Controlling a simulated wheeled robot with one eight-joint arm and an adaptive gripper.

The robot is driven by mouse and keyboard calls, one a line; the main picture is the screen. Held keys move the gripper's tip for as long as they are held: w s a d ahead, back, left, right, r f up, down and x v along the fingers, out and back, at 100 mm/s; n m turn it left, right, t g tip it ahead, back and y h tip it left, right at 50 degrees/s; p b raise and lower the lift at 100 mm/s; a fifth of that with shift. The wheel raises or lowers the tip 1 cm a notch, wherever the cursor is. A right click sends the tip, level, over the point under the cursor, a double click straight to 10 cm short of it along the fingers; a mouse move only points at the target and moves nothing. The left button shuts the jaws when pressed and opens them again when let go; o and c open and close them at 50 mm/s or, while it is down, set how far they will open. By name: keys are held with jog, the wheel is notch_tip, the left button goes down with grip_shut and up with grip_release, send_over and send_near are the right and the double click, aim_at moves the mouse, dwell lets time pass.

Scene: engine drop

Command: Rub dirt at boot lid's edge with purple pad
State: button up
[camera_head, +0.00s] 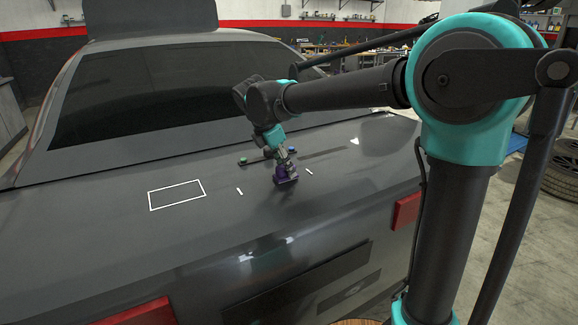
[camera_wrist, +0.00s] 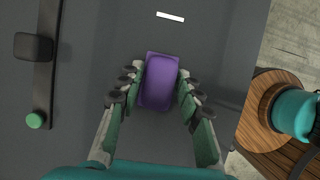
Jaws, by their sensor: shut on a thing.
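The purple pad (camera_head: 287,175) is between the fingers of my gripper (camera_head: 282,162), low over the car's dark grey boot lid (camera_head: 225,225). In the wrist view the pad (camera_wrist: 161,80) is a purple block, with the fingers of my gripper (camera_wrist: 160,88) shut on its two sides. I cannot tell whether its underside touches the lid. Two short white marks lie on the lid, one left of the pad (camera_head: 239,191) and one right of it (camera_head: 309,171). No dirt shows clearly; a faint darker streak (camera_head: 325,155) lies behind the right mark and may be a reflection.
A dark bar (camera_head: 252,159) with coloured round ends lies on the lid behind my gripper; the wrist view shows its green end (camera_wrist: 34,120) and a black block (camera_wrist: 33,46). An empty white rectangle outline (camera_head: 177,194) is on the lid at left. The rear window rises behind.

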aim_at(277, 169)
jog(key=shift+s+a+f, duration=0.15)
jog(key=shift+s+a, duration=0.1)
jog(key=shift+a, duration=0.1)
jog(key=shift+r, duration=0.5)
jog(key=shift+s+a, duration=0.7)
jog(key=shift+a, duration=0.35)
jog(key=shift+s+a, duration=0.55)
jog(key=shift+a, duration=0.25)
jog(key=shift+s+a, duration=0.5)
jog(key=shift+a, duration=0.3)
jog(key=shift+f, duration=0.4)
jog(key=shift+d, duration=0.1)
